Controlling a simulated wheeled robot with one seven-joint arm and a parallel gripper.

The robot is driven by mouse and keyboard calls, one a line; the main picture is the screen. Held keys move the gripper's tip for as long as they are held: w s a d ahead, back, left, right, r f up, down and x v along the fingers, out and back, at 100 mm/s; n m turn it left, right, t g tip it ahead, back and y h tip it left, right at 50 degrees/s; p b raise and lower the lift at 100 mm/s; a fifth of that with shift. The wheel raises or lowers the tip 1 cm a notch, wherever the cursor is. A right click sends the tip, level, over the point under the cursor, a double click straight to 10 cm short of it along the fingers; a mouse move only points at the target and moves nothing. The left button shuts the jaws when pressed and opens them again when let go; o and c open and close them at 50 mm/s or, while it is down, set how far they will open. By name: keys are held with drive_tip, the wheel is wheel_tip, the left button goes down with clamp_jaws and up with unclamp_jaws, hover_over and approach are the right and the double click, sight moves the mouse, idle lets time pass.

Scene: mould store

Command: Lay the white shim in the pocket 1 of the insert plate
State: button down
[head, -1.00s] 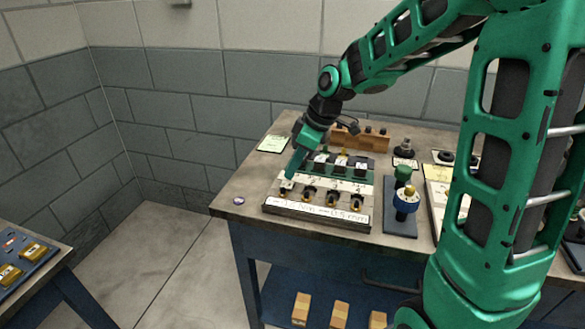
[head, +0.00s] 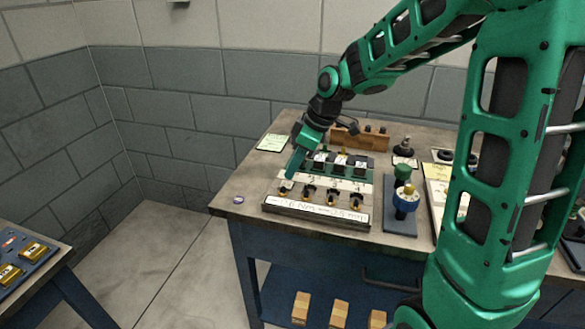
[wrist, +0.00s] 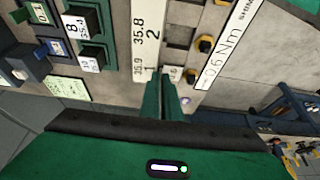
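The insert plate (head: 318,207) lies near the front left of the bench, with a row of pockets and black-and-yellow fittings along its front. My gripper (head: 288,177) points down at the plate's left end, by pocket 1. In the wrist view its green fingers (wrist: 163,84) are close together. A small white piece with a mark, seemingly the white shim (wrist: 173,73), shows at their tips by the 1. The fingers hide part of it; I cannot tell whether it rests on the pocket floor.
Behind the plate stands a dark green rack with white-labelled black blocks (head: 340,159). A wooden block (head: 358,139) is at the back. A blue-collared tool on a stand (head: 405,202) is to the right. A small purple-and-white round item (head: 238,200) lies near the left edge.

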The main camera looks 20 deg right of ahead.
drive_tip(key=shift+f, duration=0.7)
idle(0.3)
drive_tip(key=c, duration=1.9)
unclamp_jaws()
drive_tip(key=c, duration=0.4)
drive_tip(key=shift+r, duration=0.85)
drive_tip(key=shift+r, duration=2.9)
